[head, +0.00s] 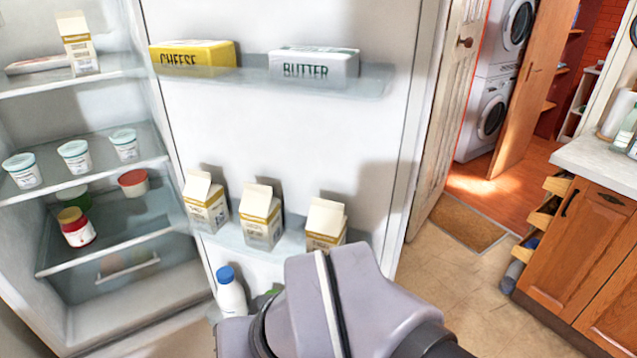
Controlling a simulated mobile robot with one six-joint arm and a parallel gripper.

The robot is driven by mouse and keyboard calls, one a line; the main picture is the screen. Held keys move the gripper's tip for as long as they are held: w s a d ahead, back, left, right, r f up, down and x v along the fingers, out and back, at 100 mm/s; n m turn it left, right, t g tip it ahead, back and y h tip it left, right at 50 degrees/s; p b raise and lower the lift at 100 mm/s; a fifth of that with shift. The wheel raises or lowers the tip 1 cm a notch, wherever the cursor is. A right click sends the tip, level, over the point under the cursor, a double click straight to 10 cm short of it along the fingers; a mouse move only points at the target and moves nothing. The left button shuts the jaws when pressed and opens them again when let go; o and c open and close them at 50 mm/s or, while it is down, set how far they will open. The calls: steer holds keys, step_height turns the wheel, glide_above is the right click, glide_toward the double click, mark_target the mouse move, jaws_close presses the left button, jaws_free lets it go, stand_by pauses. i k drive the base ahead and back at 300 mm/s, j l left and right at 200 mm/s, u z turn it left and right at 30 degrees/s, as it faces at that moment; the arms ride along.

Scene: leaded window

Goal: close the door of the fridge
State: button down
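The fridge (130,330) stands open on the left, with its lit shelves in view. Its white door (290,140) is swung wide open, with its inner side facing me. The door's upper shelf holds a yellow cheese pack (193,54) and a white butter pack (315,63). Its lower shelf holds three cartons (261,216). A bottle with a blue cap (230,294) stands at the door's bottom. My grey arm is in front of the door's lower part and hides some of it. My gripper's fingers are not in view.
Inside the fridge are tubs (74,156), a jar (75,227) and a carton (77,43). A wooden cabinet (590,240) with partly open drawers stands at right. A doormat (468,222) lies before a doorway.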

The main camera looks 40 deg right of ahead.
mark_target(360, 149)
steer(key=l+u, duration=0.2)
steer(key=l, duration=0.25)
steer(key=l+u, duration=0.25)
steer(key=l, duration=0.2)
steer(key=k+l+u, duration=0.2)
steer(key=l, duration=0.2)
steer(key=l+u, duration=0.25)
steer(key=l, duration=0.2)
steer(key=k+l+u, duration=0.2)
steer(key=l, duration=0.15)
steer(key=k+l+u, duration=0.2)
steer(key=l, duration=0.2)
steer(key=k+l+u, duration=0.25)
steer(key=l+u, duration=0.15)
steer(key=l, duration=0.2)
steer(key=i+l+u, duration=0.15)
steer(key=l, duration=0.25)
